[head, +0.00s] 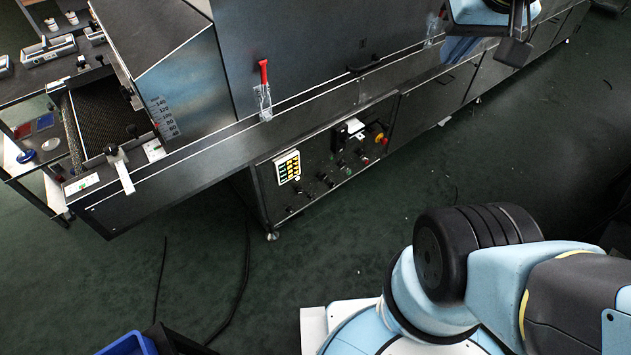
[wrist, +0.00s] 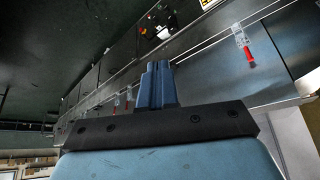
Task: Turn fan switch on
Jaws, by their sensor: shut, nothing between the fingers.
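The dryer's control panel (head: 318,160) is on the dark front side of the long machine, low down, in the middle of the head view. It carries a row of small black knobs (head: 324,180), a white-and-yellow display unit (head: 287,167) and a red button on yellow (head: 380,138). I cannot tell which knob is the fan switch or how it is set. My gripper (wrist: 157,84) is shut and empty in the wrist view. It also shows at the top right of the head view (head: 515,47), well apart from the panel. Part of the panel (wrist: 172,28) shows at the top of the wrist view.
A red-handled clamp (head: 264,85) stands on the machine's ledge above the panel. A black handle (head: 363,68) is on the upper housing. Cables (head: 240,280) lie on the green floor. A blue bin (head: 128,345) is at the bottom left. The floor before the panel is mostly clear.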

